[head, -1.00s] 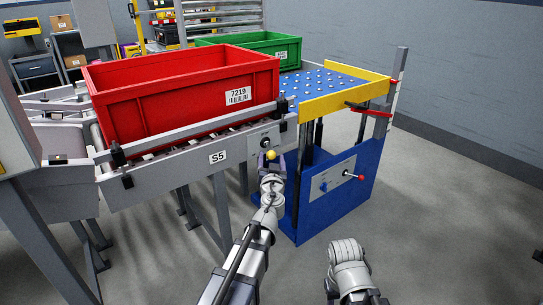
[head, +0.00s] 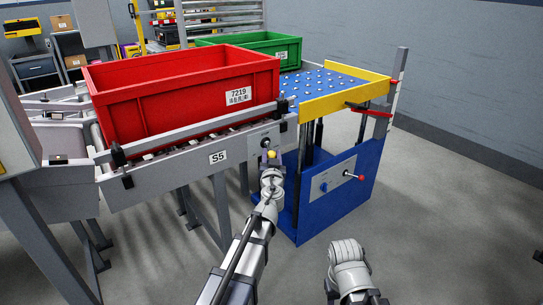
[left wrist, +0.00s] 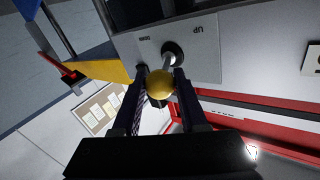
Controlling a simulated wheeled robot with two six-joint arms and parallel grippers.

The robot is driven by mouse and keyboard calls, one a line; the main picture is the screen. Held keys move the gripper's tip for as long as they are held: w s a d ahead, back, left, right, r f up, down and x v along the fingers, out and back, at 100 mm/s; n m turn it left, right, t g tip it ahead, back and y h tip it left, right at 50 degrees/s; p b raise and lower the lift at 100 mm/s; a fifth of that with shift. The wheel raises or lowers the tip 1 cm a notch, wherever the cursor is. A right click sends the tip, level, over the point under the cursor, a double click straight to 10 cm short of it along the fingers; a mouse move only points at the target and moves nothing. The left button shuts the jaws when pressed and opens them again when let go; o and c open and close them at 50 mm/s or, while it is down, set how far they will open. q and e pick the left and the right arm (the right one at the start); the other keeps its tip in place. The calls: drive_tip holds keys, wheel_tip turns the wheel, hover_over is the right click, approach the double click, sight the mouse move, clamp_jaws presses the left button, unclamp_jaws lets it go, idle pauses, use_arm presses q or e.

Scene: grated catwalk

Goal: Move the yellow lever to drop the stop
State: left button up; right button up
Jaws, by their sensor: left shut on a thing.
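The yellow lever is a metal rod with a yellow ball knob (head: 271,154) on the end panel of the conveyor, below the red crate's right corner. In the left wrist view, its yellow knob (left wrist: 160,84) sits between the two dark fingers of my left gripper (left wrist: 161,88), which is shut on it. The rod runs from the knob to a round socket in a light plate (left wrist: 205,50) marked UP, with a second, blurred mark. In the head view, my left gripper (head: 269,163) is at the knob. I cannot clearly make out the stop.
A red crate (head: 185,105) marked 7219 stands on the conveyor S5 (head: 190,165). To the right is a blue lift table with a ball-studded top (head: 325,85), yellow edge and red-tipped handle (head: 362,177). A green crate (head: 262,42) stands behind. Floor at right is clear.

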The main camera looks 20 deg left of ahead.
use_arm(q)
clamp_jaws()
drive_tip(key=shift+d, duration=0.1)
drive_tip(key=w+d+n+g+y, duration=0.4)
drive_tip(key=w+n+g+y, duration=0.1)
drive_tip(key=n+g+y, duration=0.4)
drive_tip(key=shift+w+n+g+y, duration=0.2)
drive_tip(key=shift+n+g+y, duration=0.2)
drive_tip(key=shift+y, duration=0.8)
